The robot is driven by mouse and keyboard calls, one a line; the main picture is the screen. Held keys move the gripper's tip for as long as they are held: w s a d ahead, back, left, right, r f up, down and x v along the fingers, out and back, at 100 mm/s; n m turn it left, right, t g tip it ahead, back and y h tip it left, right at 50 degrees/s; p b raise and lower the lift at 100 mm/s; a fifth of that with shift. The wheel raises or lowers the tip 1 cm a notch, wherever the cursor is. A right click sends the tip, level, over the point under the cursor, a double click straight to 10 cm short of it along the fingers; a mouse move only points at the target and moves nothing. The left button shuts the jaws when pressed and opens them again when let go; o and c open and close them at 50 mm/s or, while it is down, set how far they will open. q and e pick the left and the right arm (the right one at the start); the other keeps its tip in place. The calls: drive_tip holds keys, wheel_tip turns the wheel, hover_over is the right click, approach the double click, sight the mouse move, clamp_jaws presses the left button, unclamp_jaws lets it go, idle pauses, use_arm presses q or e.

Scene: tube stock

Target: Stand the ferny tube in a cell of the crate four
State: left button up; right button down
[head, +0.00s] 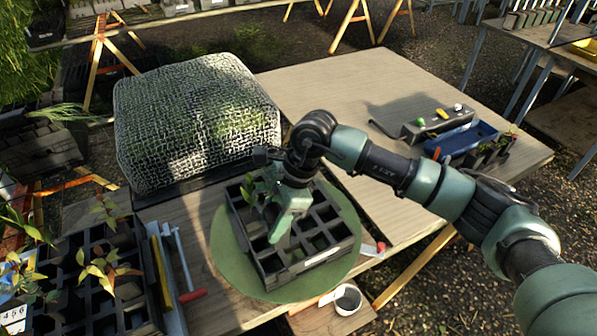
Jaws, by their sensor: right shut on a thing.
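A dark crate with square cells (318,263) stands on a round green turntable (232,262) in the middle of the near bench. It has a pale label on its front, too small to read. My right gripper (277,236) points down over the crate's cells and is shut on a plant tube, mostly hidden by the hand. Green leaves (262,189) show just left of the hand, over the crate. I cannot tell whether the tube touches a cell or whether these leaves are the ferny ones. Several front and right cells look empty. My left gripper is out of view.
A mesh-covered box (195,120) stands behind left. Another crate with reddish seedlings (100,265) is at left, beside a red-handled tool (192,295). A white cup (348,298) is in front. A blue tray (462,138) lies at right; the bench between is clear.

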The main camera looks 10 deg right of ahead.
drive_tip(key=shift+n, duration=0.8)
drive_tip(key=s+a+f, duration=0.2)
drive_tip(key=f, duration=0.1)
drive_tip(key=shift+s+a+f, duration=0.1)
drive_tip(key=shift+a+f, duration=0.15)
drive_tip(key=shift+f, duration=0.05)
drive_tip(key=shift+f, duration=0.1)
drive_tip(key=shift+f+b, duration=0.2)
drive_tip(key=shift+b, duration=0.5)
drive_tip(key=shift+b, duration=0.5)
drive_tip(key=shift+f, duration=0.1)
